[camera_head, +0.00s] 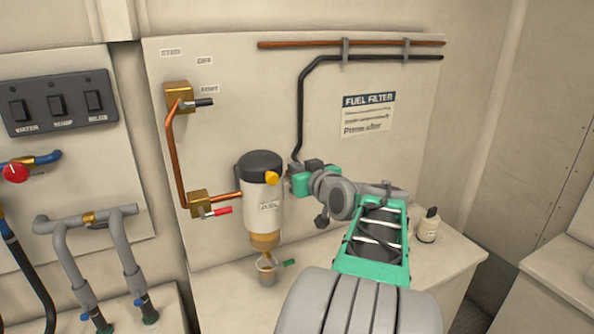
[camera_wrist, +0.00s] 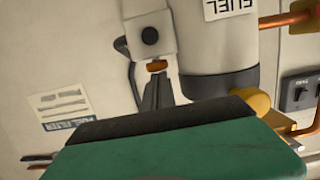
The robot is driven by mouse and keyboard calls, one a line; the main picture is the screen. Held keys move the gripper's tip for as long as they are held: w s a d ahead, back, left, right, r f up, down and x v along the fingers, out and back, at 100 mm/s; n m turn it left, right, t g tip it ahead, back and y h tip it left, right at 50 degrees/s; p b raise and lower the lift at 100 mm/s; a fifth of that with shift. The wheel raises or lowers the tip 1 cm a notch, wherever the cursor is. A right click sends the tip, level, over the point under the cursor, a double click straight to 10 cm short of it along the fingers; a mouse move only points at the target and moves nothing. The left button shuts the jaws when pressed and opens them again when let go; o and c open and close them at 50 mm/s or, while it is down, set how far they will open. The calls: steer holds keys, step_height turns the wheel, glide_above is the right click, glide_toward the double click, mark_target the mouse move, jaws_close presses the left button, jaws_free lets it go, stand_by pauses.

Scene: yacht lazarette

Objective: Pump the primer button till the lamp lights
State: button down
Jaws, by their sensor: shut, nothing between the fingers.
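The fuel filter (camera_head: 264,212) is a white canister with a dark head, and it shows upside down in the wrist view (camera_wrist: 218,40). A yellow round knob (camera_head: 271,178) sits on its head, also seen in the wrist view (camera_wrist: 257,101). Beside the canister is a pale block with a black round button-like piece (camera_wrist: 150,36) and a small amber piece (camera_wrist: 157,66). I cannot tell which piece is the lamp; none clearly glows. My gripper (camera_head: 292,183) is shut and empty, right of the filter head. Its fingers (camera_wrist: 158,80) appear close to the amber piece; contact is unclear.
Copper pipe and valves with a black lever (camera_head: 203,102) and a red lever (camera_head: 219,211) stand left of the filter. A small bottle (camera_head: 429,226) stands on the ledge at right. A switch panel (camera_head: 58,102) hangs at far left.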

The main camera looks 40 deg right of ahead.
steer(key=s+a+r+b, duration=0.2)
steer(key=s+r, duration=0.3)
steer(key=s, duration=0.4)
steer(key=shift+s+a+r, duration=0.25)
steer(key=shift+s+a, duration=0.05)
steer(key=shift+a, duration=0.15)
steer(key=shift+d+r, duration=0.25)
steer(key=shift+r, duration=0.7)
steer(key=shift+w, duration=0.1)
steer(key=w+d+f+p, duration=0.2)
steer(key=w+f+p, duration=0.2)
steer(key=w, duration=0.5)
steer(key=shift+w+d+f, duration=0.25)
steer(key=shift+d+f, duration=0.1)
steer(key=shift+f, duration=0.65)
